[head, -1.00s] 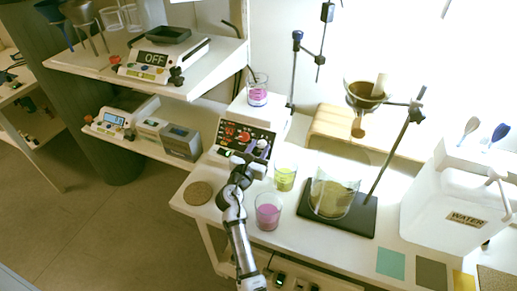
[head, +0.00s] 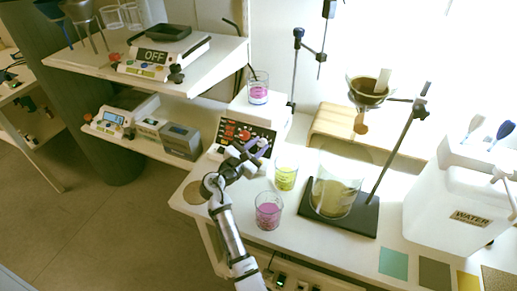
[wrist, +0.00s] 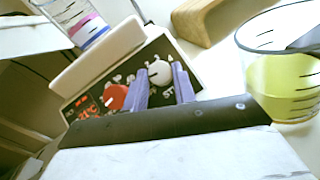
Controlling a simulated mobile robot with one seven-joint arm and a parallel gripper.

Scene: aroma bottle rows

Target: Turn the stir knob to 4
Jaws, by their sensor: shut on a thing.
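The hot plate's black control panel (head: 243,133) faces my gripper (head: 258,146), whose purple fingers reach its right part. In the wrist view the stir knob (wrist: 160,71), pale grey and round, sits between the two fingertips of my gripper (wrist: 161,75), which is shut on it. Part of the "ST" lettering shows beside the right finger. A red knob (wrist: 115,97) with a white mark is left of the left finger, near a red digital display (wrist: 82,107). Which number the stir knob points to cannot be read.
A beaker with pink and blue layers (head: 258,89) stands on the hot plate. A yellow beaker (head: 286,174) and a magenta beaker (head: 268,211) stand close right of my arm. A large beaker (head: 335,188) is on a black stand base (head: 365,218).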

